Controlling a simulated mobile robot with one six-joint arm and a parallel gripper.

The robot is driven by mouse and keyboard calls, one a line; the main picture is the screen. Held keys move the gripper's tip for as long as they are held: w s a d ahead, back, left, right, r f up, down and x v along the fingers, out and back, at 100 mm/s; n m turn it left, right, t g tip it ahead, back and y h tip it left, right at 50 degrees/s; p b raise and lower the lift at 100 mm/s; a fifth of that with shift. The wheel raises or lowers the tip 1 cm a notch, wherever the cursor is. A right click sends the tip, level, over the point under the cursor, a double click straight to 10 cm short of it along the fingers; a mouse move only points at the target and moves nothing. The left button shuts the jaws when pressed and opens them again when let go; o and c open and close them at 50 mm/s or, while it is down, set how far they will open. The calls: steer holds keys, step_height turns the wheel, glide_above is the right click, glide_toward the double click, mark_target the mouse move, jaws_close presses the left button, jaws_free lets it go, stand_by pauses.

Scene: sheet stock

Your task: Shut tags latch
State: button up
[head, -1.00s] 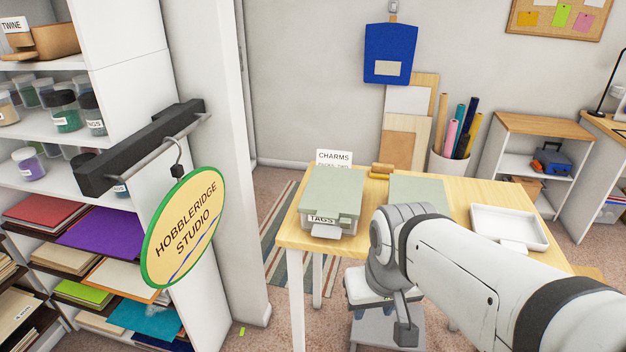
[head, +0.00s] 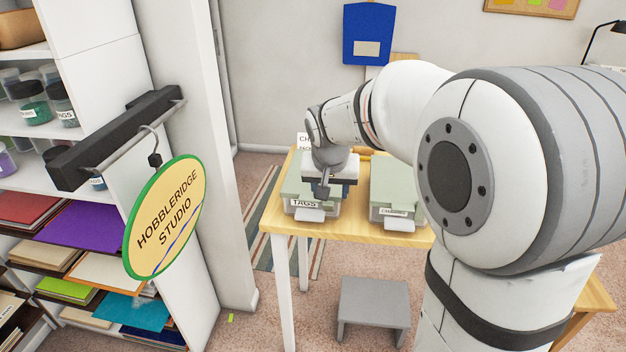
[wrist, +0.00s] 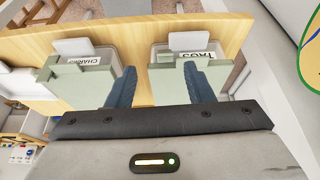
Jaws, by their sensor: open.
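The TAGS box (head: 293,188) is a clear box with a grey-green lid, at the left of the wooden table. The lid lies down on it. Its pale latch flap (head: 310,214) sticks out from the front, below the label; the flap also shows in the wrist view (wrist: 188,41). My gripper (head: 323,190) is above the TAGS box in the head view and hides part of its lid.
A similar CHARMS box (head: 378,196) stands to the right, its pale flap (head: 401,226) also sticking out. The table (head: 350,228) is bare between the boxes. A grey stool (head: 374,308) stands in front. A hanging Hobbleridge Studio sign (head: 165,218) and shelves are at the left.

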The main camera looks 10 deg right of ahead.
mark_target(328, 206)
steer(key=w+a+x, duration=0.1)
steer(key=x, duration=0.7)
steer(key=shift+w+d, duration=0.35)
steer(key=shift+d, duration=0.05)
